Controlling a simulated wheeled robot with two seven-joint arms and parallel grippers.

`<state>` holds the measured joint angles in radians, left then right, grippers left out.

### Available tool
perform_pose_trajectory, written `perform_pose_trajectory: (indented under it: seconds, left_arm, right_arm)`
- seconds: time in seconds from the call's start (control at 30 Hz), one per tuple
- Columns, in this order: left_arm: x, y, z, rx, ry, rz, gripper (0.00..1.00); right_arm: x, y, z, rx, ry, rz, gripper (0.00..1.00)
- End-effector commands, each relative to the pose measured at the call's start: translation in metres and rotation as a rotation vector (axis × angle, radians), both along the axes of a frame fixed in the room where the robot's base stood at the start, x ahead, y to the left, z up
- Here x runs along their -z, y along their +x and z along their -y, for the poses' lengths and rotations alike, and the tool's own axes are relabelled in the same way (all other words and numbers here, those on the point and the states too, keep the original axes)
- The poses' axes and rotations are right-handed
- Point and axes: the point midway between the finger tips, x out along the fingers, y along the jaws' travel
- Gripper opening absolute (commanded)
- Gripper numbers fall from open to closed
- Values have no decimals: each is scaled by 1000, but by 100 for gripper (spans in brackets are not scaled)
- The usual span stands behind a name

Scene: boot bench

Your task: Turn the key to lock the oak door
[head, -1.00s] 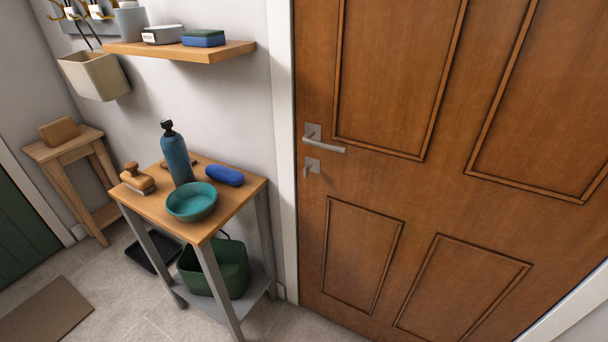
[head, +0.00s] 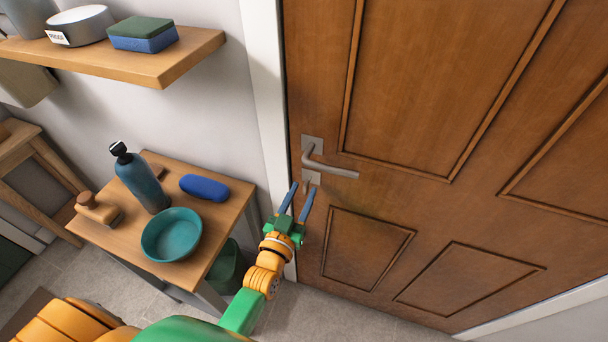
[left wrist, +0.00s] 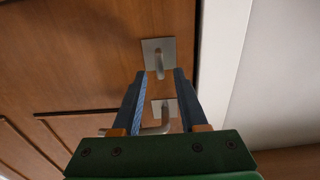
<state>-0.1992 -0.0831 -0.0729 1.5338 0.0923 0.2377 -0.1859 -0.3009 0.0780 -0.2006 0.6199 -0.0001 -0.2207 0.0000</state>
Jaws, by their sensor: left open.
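The oak door (head: 420,150) is shut in its white frame. Its lever handle (head: 335,170) points right. Below it, a small square lock plate (head: 314,178) holds the key, partly hidden by my fingers in the head view. In the left wrist view, the key (left wrist: 159,66) sticks out of the lock plate (left wrist: 150,45), and the handle plate (left wrist: 170,105) shows lower, between the fingers. My left gripper (head: 301,188) is open at the lock, its blue fingertips on either side of the key's line. I cannot tell whether they touch it. My right gripper is out of view.
A small wooden table (head: 215,215) left of the door carries a teal bowl (head: 172,235), a bottle (head: 142,180), a brush (head: 97,210) and a blue case (head: 204,188). A wall shelf (head: 160,68) juts out above it. The door's right side is clear.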

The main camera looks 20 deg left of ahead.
Motion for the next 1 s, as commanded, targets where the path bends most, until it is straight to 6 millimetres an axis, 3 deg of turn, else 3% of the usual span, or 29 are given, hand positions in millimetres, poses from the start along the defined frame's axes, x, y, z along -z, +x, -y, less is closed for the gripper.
perform_pose_trajectory:
  seconds: [0.2,0.43,0.47,0.6,1.0]
  left_arm:
    - [1,29,1,0,0,-2,42]
    - [1,31,1,1,0,-3,42]
    - [1,31,1,1,0,-4,37]
    - [1,31,1,1,0,-4,0]
    - [1,31,1,1,-26,-5,0]
  right_arm:
    - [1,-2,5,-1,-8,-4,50]
    - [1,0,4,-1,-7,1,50]
    - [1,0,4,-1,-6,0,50]
    - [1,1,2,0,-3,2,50]
    - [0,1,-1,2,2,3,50]
